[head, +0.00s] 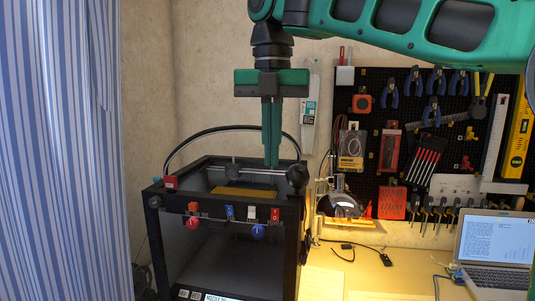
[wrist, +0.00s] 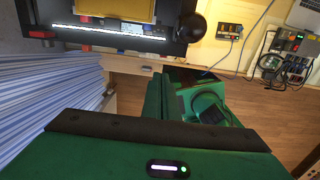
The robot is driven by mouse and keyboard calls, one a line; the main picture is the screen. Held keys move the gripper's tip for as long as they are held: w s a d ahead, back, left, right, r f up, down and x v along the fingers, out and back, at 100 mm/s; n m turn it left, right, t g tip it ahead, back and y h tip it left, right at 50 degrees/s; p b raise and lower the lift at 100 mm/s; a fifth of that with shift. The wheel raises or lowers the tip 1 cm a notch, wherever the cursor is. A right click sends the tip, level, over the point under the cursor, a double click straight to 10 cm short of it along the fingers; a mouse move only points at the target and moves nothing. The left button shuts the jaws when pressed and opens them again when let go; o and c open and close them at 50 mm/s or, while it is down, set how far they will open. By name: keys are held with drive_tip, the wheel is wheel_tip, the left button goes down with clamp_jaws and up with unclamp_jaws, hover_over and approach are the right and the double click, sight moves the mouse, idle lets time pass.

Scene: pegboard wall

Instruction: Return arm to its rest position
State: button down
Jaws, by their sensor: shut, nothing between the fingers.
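My gripper (head: 271,135) is green and points down in the head view. Its two fingers are together with nothing between them. It hangs in front of and over the top of a black box-framed machine (head: 230,235), which looks like a 3D printer. My green arm reaches in from the upper right of the head view. The machine's edge with a black round knob (wrist: 190,28) shows at the top of that view.
A blue striped curtain (head: 60,150) hangs at the left. A pegboard (head: 435,125) with several pliers and other tools is on the wall at right. An open laptop (head: 494,245) stands on the wooden bench (head: 350,262). Wooden floor (wrist: 240,92) shows in the wrist view.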

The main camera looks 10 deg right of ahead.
drive_tip(key=s+d+f+m, duration=0.2)
drive_tip(key=d+f+m, duration=0.5)
drive_tip(key=d+m, duration=0.25)
drive_tip(key=s+d+f+m, duration=0.3)
drive_tip(key=d+f+m, duration=0.5)
drive_tip(key=d+m, duration=0.15)
drive_tip(key=s+d+f+m, duration=0.5)
drive_tip(key=s+f+m, duration=0.3)
drive_tip(key=m, duration=0.1)
drive_tip(key=s+d+f+m, duration=0.6)
drive_tip(key=s+f+m, duration=0.3)
drive_tip(key=m, duration=0.1)
drive_tip(key=shift+s+d+f, duration=0.25)
drive_tip(key=shift+d+f, duration=0.05)
drive_tip(key=shift+w+f, duration=0.2)
drive_tip(key=shift+w, duration=0.4)
